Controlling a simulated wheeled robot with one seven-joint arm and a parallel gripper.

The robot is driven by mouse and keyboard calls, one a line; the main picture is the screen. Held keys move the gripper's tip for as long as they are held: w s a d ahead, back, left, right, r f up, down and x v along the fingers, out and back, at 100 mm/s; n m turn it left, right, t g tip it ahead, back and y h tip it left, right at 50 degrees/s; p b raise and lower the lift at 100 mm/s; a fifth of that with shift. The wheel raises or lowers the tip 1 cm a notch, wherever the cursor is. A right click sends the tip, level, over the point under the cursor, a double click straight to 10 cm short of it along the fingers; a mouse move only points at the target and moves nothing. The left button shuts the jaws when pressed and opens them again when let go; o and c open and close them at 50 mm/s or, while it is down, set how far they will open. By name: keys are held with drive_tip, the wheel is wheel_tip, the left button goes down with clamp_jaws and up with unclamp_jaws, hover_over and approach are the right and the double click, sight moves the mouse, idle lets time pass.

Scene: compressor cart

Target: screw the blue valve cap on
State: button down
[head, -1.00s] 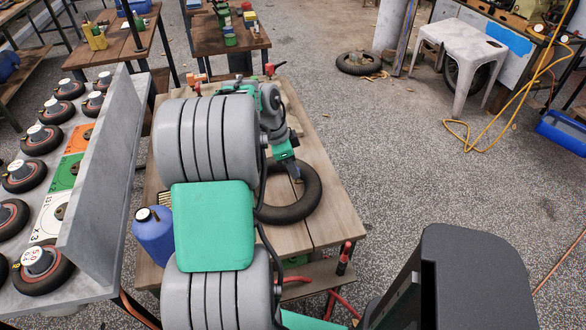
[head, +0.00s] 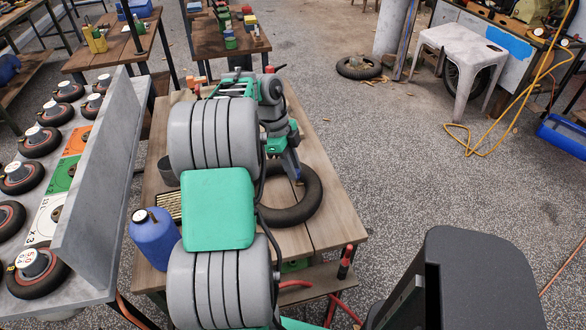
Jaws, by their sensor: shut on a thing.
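A black tyre (head: 316,196) lies flat on the wooden table, partly covered by my arm. My gripper (head: 297,178) points down at the tyre's upper inner edge, with its fingers close together. A small bluish spot shows at the fingertips, which fits the blue valve cap, but it is too small to make out clearly. The valve stem cannot be told apart at this size, nor whether the cap touches it.
A blue bottle (head: 153,240), a slotted tray (head: 168,206) and a dark round tin (head: 168,170) stand left of my arm. A red-handled tool (head: 346,262) is at the table's front right. The table's right side (head: 330,220) is clear.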

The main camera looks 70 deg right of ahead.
drive_tip(key=shift+f+m, duration=0.15)
drive_tip(key=shift+m, duration=0.35)
drive_tip(key=shift+d+m+y+b, duration=0.15)
drive_tip(key=shift+m+y+b, duration=0.25)
drive_tip(key=shift+m, duration=0.5)
drive_tip(key=shift+s+m+y, duration=0.1)
drive_tip(key=shift+m+y, duration=0.3)
drive_tip(key=shift+m, duration=0.8)
drive_tip(key=m+t+y, duration=0.1)
drive_tip(key=m, duration=0.3)
drive_tip(key=shift+s+d, duration=0.1)
drive_tip(key=shift+d, duration=0.05)
drive_tip(key=c, duration=1.2)
unclamp_jaws()
drive_tip(key=shift+c, duration=0.2)
drive_tip(key=shift+r, duration=0.2)
